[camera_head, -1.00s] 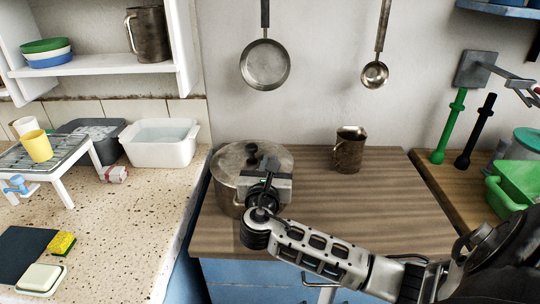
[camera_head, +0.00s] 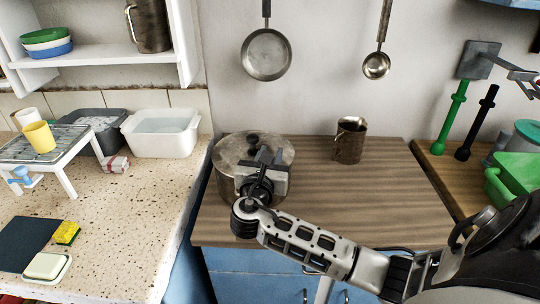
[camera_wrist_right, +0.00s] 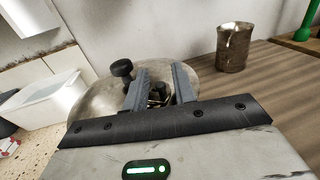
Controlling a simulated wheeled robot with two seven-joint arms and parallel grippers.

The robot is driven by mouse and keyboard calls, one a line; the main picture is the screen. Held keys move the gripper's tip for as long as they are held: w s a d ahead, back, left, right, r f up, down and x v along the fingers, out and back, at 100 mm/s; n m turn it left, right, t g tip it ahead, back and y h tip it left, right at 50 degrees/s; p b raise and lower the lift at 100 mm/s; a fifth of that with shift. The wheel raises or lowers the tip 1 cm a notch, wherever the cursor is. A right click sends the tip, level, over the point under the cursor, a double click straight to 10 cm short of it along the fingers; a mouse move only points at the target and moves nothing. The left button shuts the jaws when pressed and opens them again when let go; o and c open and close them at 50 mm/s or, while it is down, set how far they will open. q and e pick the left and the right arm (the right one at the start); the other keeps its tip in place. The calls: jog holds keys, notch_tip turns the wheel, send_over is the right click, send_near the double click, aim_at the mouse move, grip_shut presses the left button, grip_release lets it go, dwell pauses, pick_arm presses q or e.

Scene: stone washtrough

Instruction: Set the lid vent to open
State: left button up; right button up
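A metal pot (camera_head: 228,186) stands at the left end of the wooden counter with its round lid (camera_head: 232,150) on. The lid has a black knob (camera_head: 252,139), which also shows in the wrist view (camera_wrist_right: 122,68). My right gripper (camera_head: 268,154) is over the near right part of the lid, beside the knob. In the wrist view its two grey fingers (camera_wrist_right: 160,76) are apart. A small dark metal vent piece (camera_wrist_right: 158,93) shows between them, with gaps; contact cannot be told. The vent's setting cannot be read. My left gripper is not in view.
A metal mug (camera_head: 350,140) stands on the wooden counter (camera_head: 365,200) right of the pot. A white basin (camera_head: 160,148) is on the speckled counter to the left. A pan (camera_head: 266,55) and a ladle (camera_head: 376,65) hang above. The counter's middle is clear.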

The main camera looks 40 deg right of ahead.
jog(key=b+v, duration=0.1)
jog(key=v, duration=1.5)
jog(key=shift+w, duration=0.1)
jog(key=s+a+f+m+g+y, duration=0.1)
jog(key=a+f+m+y, duration=0.2)
jog(key=f, duration=0.4)
jog(key=s+a+f+m+y, duration=0.1)
jog(key=f+m+y, duration=0.1)
jog(key=f+y, duration=0.45)
jog(key=s+a+f+m+y, duration=0.5)
jog(key=s+f+m+y, duration=0.2)
jog(key=m, duration=1.1)
jog(key=shift+s, duration=0.8)
jog(key=shift+a, duration=0.2)
